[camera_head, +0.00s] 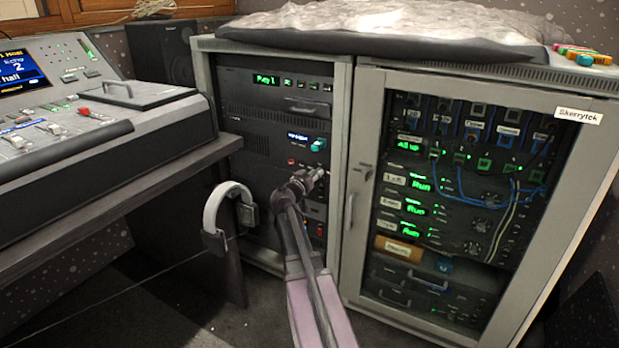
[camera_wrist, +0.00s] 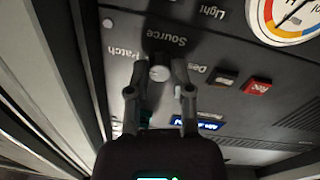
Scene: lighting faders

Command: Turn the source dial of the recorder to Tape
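The source dial (camera_wrist: 160,73) is a round knob with a pale face on the recorder's dark panel (camera_wrist: 218,50). The word "Source" shows beside it, with "Patch" and a partly hidden "Des…" label at its sides. My gripper (camera_wrist: 159,68) is at the dial, its two fingers apart on either side of the knob. Narrow gaps seem to show between fingers and knob, but contact is hard to judge. No "Tape" label is readable, and I cannot tell where the dial points. In the head view my gripper (camera_head: 318,175) is before the left rack and hides the dial.
A red button (camera_wrist: 257,86), a dark button (camera_wrist: 222,78) and a round meter (camera_wrist: 290,18) are close by on the panel. Headphones (camera_head: 229,210) hang left of my arm. A glass-doored cabinet (camera_head: 349,205) stands right, a mixing desk (camera_head: 70,150) left.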

